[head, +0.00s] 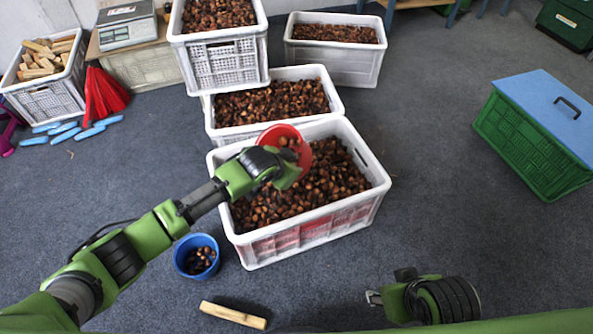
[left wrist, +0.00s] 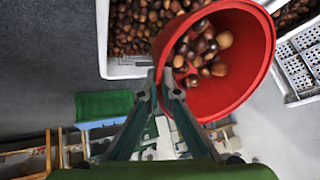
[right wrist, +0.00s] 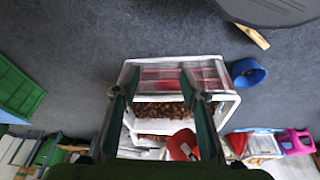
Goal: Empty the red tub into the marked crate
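The red tub (head: 275,133) is tilted above the back part of the nearest white crate (head: 384,178), which has red on its front wall and is filled with chestnuts. My left gripper (left wrist: 158,84) appears closed on the tub's rim; its wrist partly hides the tub in the head view. In the left wrist view several chestnuts (left wrist: 205,50) lie inside the tub (left wrist: 250,60). My right gripper (head: 374,297) is low at the front right, away from the crate. In the right wrist view its fingers (right wrist: 159,84) are spread with nothing between them.
More chestnut crates (head: 335,100) stand close behind. A blue bucket (head: 186,242) with some chestnuts and a wooden piece (head: 232,315) lie at front left. A green crate with a blue lid (head: 550,105) is at right. Floor between it and the marked crate is clear.

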